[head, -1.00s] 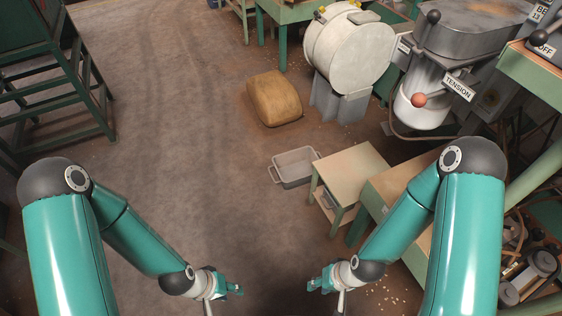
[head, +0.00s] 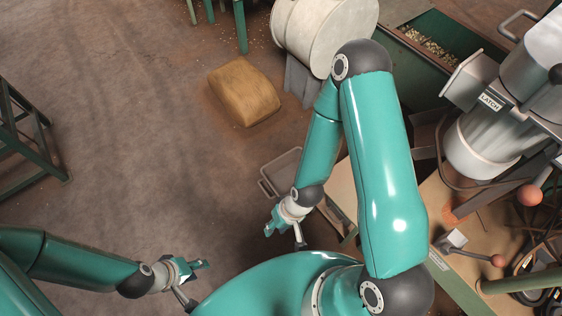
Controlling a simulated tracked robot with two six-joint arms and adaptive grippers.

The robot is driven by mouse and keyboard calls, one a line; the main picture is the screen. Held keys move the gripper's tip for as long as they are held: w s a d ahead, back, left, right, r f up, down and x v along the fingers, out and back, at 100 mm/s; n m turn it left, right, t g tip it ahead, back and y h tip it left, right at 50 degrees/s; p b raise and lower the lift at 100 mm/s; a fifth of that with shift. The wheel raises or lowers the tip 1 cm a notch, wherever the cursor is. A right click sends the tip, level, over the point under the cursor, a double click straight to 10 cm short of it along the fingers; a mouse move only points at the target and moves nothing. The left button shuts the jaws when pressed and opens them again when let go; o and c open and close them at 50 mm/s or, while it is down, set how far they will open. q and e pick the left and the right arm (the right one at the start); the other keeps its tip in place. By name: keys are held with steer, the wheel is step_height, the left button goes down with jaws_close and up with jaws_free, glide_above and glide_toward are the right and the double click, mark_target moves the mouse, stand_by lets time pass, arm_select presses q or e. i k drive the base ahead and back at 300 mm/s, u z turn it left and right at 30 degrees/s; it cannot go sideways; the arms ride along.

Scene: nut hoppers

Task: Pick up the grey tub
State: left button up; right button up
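The grey tub (head: 278,170) stands on the floor near the middle of the head view, partly hidden behind my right forearm and wrist. Its left handle and part of its rim show. My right gripper (head: 271,225) is just below the tub in the picture, apart from it as far as I can see, with nothing visible in it. My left gripper (head: 200,267) is lower and to the left, away from the tub, also with nothing visible in it. Both sets of fingers are too small to tell whether they are open or shut.
A tan sack (head: 244,93) lies on the floor beyond the tub. A bench (head: 343,190) is right of the tub, with a machine (head: 487,140) further right. The floor on the left is clear up to a green frame (head: 30,140).

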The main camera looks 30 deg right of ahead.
mark_target(279, 174)
steer(key=z, duration=0.25)
steer(key=i, duration=0.9)
steer(key=z, duration=0.45)
